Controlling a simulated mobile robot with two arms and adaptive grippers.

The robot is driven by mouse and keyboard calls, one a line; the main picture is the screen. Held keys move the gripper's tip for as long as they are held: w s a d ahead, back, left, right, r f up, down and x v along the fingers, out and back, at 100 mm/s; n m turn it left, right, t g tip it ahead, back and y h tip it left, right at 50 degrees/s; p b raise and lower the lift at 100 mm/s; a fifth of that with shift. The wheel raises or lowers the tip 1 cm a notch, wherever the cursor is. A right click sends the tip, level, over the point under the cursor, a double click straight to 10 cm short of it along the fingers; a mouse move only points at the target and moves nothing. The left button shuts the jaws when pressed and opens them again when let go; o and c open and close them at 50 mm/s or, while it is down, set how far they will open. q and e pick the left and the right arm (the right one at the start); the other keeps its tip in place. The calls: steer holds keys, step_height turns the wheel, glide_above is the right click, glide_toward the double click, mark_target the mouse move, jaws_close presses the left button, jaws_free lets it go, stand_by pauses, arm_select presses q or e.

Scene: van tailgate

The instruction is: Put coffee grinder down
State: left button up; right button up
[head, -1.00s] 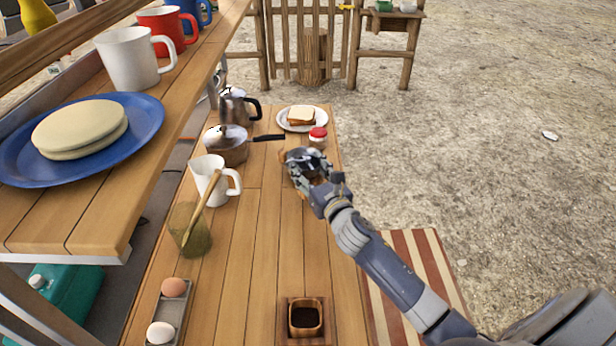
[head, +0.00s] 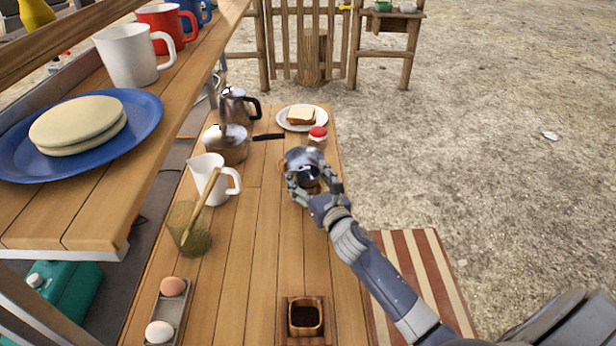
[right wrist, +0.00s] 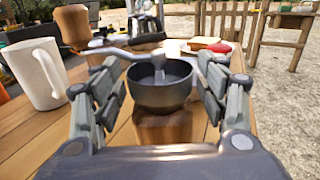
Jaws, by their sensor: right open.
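The coffee grinder (right wrist: 163,88) stands upright on the wooden tabletop (head: 235,265), with a dark metal bowl, a wooden base (right wrist: 163,127) and a crank ending in a wooden knob (right wrist: 72,26). My right gripper (right wrist: 157,72) is open, with one finger on each side of the bowl. Whether a finger touches the bowl is unclear. In the head view the right gripper (head: 307,180) hides most of the grinder. My left gripper is not in view.
A white mug (head: 207,174), a pan (head: 228,148) and a kettle (head: 232,107) stand to the left. A red-lidded jar (head: 318,136) and a sandwich plate (head: 284,124) are just behind.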

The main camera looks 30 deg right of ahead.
steer(key=shift+r, duration=0.2)
steer(key=s, duration=0.7)
steer(key=s+b, duration=0.1)
steer(key=s, duration=0.3)
steer(key=shift+a+f, duration=0.15)
steer(key=shift+a, duration=0.15)
steer(key=shift+s, duration=0.5)
